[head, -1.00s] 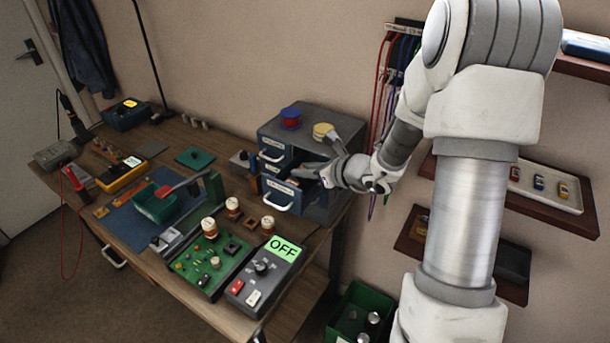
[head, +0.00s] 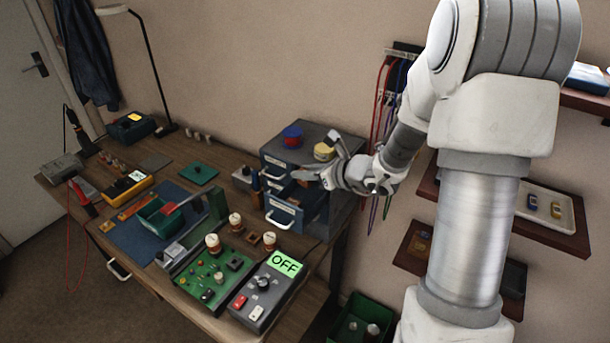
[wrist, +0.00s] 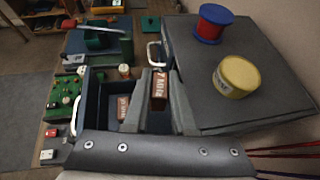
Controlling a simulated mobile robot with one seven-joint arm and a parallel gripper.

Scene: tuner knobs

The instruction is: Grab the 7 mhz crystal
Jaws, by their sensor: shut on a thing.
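My gripper (wrist: 160,90) is shut on a small brown block, the crystal (wrist: 159,92), whose pale label appears to read 7 MHz. The crystal is upright between the fingertips, above the open drawer (wrist: 97,92). In the head view my gripper (head: 322,162) is at the front of the grey drawer cabinet (head: 340,200), over the pulled-out blue drawer (head: 283,214). The held crystal is hard to make out there.
On the bench are a green circuit board (head: 212,278) and a grey box reading OFF (head: 265,290). Coloured cables (head: 385,95) hang on the wall behind.

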